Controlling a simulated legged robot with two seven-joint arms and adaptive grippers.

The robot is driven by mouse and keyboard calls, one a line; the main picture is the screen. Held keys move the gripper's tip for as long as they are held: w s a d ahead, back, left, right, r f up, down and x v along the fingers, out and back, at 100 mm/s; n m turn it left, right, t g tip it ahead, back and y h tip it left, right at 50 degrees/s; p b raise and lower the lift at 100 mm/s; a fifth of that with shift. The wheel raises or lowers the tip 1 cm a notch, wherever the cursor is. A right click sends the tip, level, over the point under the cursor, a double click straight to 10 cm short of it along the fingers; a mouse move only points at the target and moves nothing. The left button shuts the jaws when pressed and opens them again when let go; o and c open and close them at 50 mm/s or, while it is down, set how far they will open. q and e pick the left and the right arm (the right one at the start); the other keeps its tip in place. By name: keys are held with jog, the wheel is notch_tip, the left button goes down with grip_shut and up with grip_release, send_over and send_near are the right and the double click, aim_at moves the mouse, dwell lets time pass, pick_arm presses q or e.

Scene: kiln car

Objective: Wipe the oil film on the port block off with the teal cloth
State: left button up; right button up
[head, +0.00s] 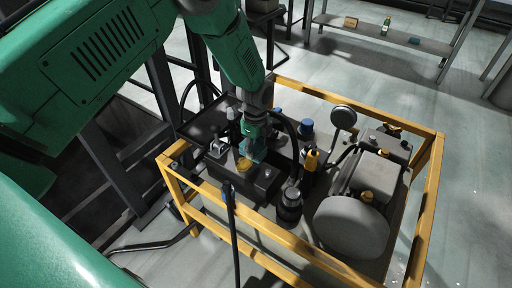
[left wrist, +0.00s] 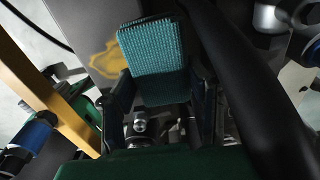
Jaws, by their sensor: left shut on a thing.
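My left gripper (head: 254,146) is shut on the teal cloth (left wrist: 153,50), a folded, ribbed pad between its two dark fingers. The cloth is small and partly hidden by the gripper in the head view. The port block (head: 228,176) is a dark box inside the yellow frame, below the gripper. The oil film (head: 243,164) is a yellow patch on its top. In the left wrist view the film (left wrist: 104,60) shows just left of the cloth, which covers part of the block. I cannot tell whether the cloth touches the block. My right gripper is not in view.
The yellow frame (head: 262,240) surrounds the unit. A black hose (left wrist: 232,70) runs close beside the gripper. A blue cap (head: 306,126), a yellow-topped fitting (head: 311,160) and a dark cylinder (head: 289,205) stand to the right. A grey round tank (head: 351,228) is farther right.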

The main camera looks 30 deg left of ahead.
aim_at(246, 166)
pick_arm(q)
jog(key=shift+f, duration=0.2)
dwell(0.3)
jog(key=s+p, duration=0.2)
jog(key=shift+s+a+r, duration=0.15)
jog(key=shift+s+a, duration=0.05)
jog(key=shift+s, duration=0.15)
jog(key=shift+s+a+p, duration=0.15)
jog(key=shift+s+p, duration=0.55)
jog(key=shift+s, duration=0.3)
jog(key=shift+s, duration=0.1)
